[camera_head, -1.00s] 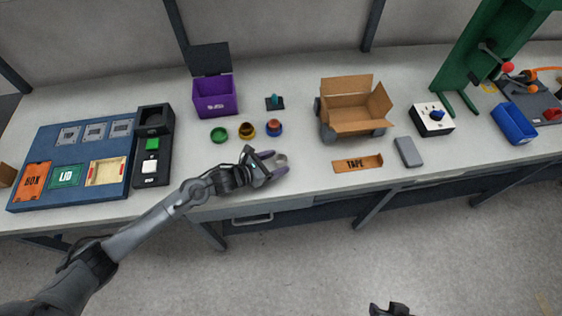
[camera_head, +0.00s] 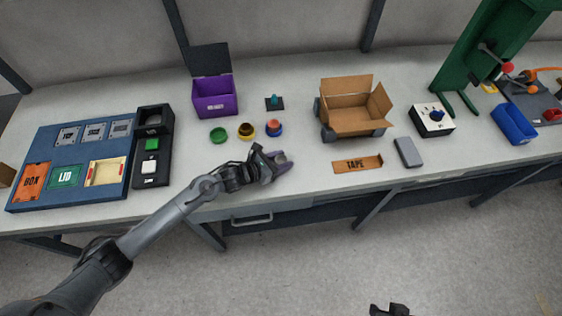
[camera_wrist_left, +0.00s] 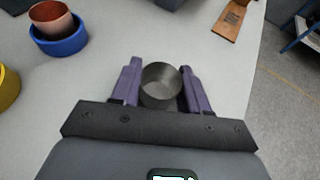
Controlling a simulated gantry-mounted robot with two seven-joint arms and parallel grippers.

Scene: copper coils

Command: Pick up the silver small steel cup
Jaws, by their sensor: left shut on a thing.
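The silver small steel cup (camera_wrist_left: 161,86) stands between the purple fingers of my left gripper (camera_wrist_left: 162,84) in the left wrist view, its open mouth facing up. In the head view the cup (camera_head: 281,157) is a small grey shape at the tip of my left gripper (camera_head: 279,161), near the front edge of the table. The left gripper is shut on the cup. I cannot tell whether the cup touches the table. My right gripper (camera_head: 389,310) shows only in part at the bottom edge of the head view, and its jaws cannot be made out.
A green ring (camera_head: 219,134), a yellow ring (camera_head: 246,131) and a copper cup in a blue ring (camera_head: 274,127) sit behind the gripper. A purple box (camera_head: 215,105) and an open cardboard box (camera_head: 350,121) stand further back. The TAPE plate (camera_head: 358,165) lies to the right.

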